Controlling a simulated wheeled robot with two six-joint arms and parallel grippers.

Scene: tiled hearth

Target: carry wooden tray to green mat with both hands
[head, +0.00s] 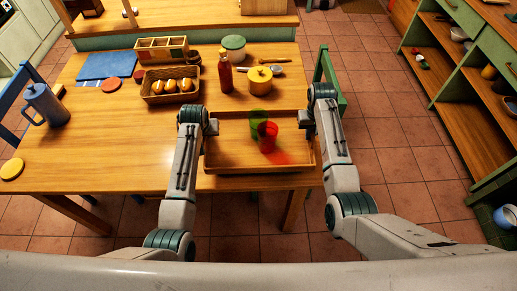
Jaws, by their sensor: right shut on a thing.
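The wooden tray (228,160) is at the front right part of the wooden table in the head view, looking level. A red see-through cup (267,136) and a green see-through one (258,117) stand in it. My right gripper (309,128) is shut on the tray at its right side. My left gripper (212,127) is at the tray's left side; its fingers are too small and hidden to judge. I cannot tell whether the tray rests on the table or is just above it. I see no green mat in this view.
Behind the tray are a red bottle (225,74), a yellow pot (259,79) and a basket (158,92). A blue jug (45,104) stands at the left. A green chair (329,79) is by the table's right edge. Tiled floor is free at right, before shelves (455,80).

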